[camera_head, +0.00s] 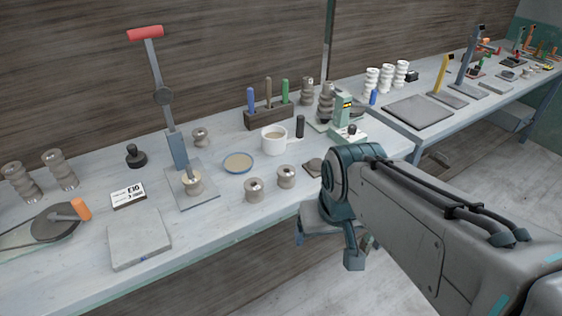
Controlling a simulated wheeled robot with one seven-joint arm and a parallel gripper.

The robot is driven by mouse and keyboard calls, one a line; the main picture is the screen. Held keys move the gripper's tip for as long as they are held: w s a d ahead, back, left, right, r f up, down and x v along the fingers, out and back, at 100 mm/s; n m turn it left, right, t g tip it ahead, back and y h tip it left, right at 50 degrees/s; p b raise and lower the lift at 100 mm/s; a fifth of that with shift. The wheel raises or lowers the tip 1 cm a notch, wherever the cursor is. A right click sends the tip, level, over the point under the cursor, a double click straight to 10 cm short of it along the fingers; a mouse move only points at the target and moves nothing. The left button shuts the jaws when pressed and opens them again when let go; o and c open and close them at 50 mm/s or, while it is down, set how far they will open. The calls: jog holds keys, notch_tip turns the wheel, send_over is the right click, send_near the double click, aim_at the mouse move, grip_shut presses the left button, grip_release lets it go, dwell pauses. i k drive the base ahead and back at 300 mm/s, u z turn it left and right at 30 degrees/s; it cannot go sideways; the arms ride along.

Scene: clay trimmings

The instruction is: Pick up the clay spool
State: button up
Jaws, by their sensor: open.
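I cannot tell which one the task means. My gripper (326,247) is open and points down in front of the bench edge, right of the two front spools and apart from them. My arm hides part of it and the bench behind.
A white cup (274,138), a blue-rimmed dish (238,163) and a tool block (268,117) stand behind the front spools. A grey slab (139,238) and a round dark disc (54,223) lie at left. Taller spool stacks stand at far left.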

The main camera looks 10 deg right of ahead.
aim_at(286, 173)
jog(key=z, duration=1.6)
jog(key=i, duration=1.85)
jog(key=u, duration=2.95)
